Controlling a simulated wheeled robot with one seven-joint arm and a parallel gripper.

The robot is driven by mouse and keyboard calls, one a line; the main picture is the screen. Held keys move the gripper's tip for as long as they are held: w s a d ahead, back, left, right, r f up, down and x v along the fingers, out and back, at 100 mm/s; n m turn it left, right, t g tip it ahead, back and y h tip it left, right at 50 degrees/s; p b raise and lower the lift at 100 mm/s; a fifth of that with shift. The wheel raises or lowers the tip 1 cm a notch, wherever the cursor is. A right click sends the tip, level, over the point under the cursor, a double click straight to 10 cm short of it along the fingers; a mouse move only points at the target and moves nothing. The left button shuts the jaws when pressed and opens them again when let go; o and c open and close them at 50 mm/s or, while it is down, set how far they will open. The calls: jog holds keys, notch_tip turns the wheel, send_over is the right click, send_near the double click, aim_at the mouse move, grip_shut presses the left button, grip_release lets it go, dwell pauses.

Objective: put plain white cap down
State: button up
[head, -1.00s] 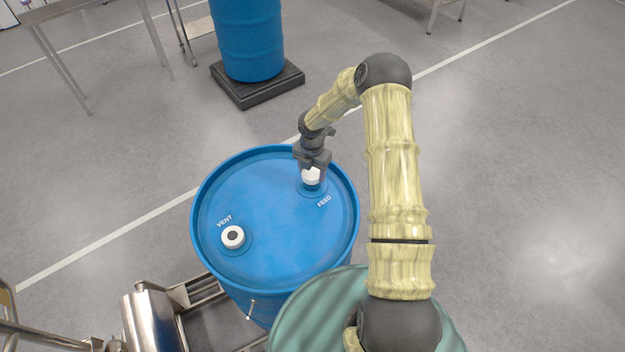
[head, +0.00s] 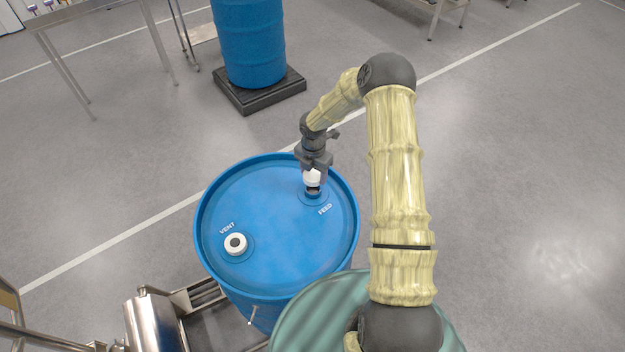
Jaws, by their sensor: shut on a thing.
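A plain white cap (head: 312,177) is held in my gripper (head: 313,174) over the FEED opening of the blue drum (head: 275,225). My gripper points down and is shut on the cap. A dark band shows just below the cap, at the FEED opening (head: 313,191); the cap looks raised a little above it.
A steel cylinder (head: 155,322) and frame stand at the lower left. Another blue drum (head: 250,45) stands on a black pallet (head: 258,92) at the back. A steel table (head: 85,20) is at the upper left. The floor to the right is clear.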

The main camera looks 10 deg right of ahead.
jog(key=m, duration=0.3)
jog(key=s+m+b, duration=0.1)
jog(key=m, duration=0.2)
jog(key=shift+s+f, duration=0.1)
jog(key=m, duration=0.3)
jog(key=s+m+b, duration=0.1)
jog(key=m, duration=0.2)
jog(key=shift+s+m+b, duration=0.15)
jog(key=shift+m+b, duration=0.15)
jog(key=shift+m, duration=0.1)
jog(key=s+m, duration=0.1)
jog(key=m, duration=0.3)
jog(key=m+b, duration=0.1)
jog(key=m, duration=0.4)
jog(key=s+m+b, duration=0.1)
jog(key=m, duration=0.3)
jog(key=shift+s+m, duration=0.3)
jog(key=shift+s, duration=0.05)
